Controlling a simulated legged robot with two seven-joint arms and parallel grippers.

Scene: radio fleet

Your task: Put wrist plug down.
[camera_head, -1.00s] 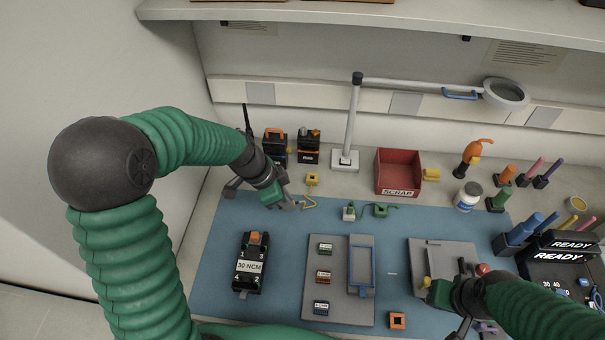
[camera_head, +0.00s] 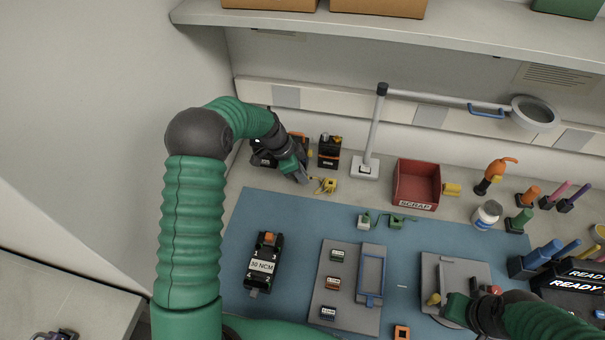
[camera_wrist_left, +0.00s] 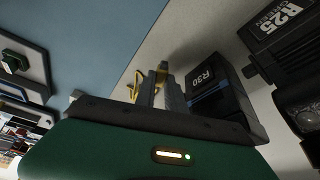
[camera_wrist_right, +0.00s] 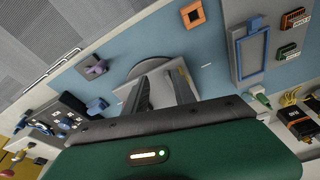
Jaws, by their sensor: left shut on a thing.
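My left gripper (camera_head: 303,178) is low at the back left of the bench, just left of a yellow block (camera_head: 328,185) with a yellow cord. In the left wrist view its fingers (camera_wrist_left: 160,80) are close together with yellow between and beside them. It is shut on the yellow wrist plug, which is mostly hidden by the fingers. A loop of yellow cord (camera_wrist_left: 122,86) hangs beside them. My right gripper (camera_wrist_right: 163,85) is open and empty above the grey plate at the right of the mat.
Black boxes, one marked R30 (camera_head: 330,150), stand close behind the left gripper.

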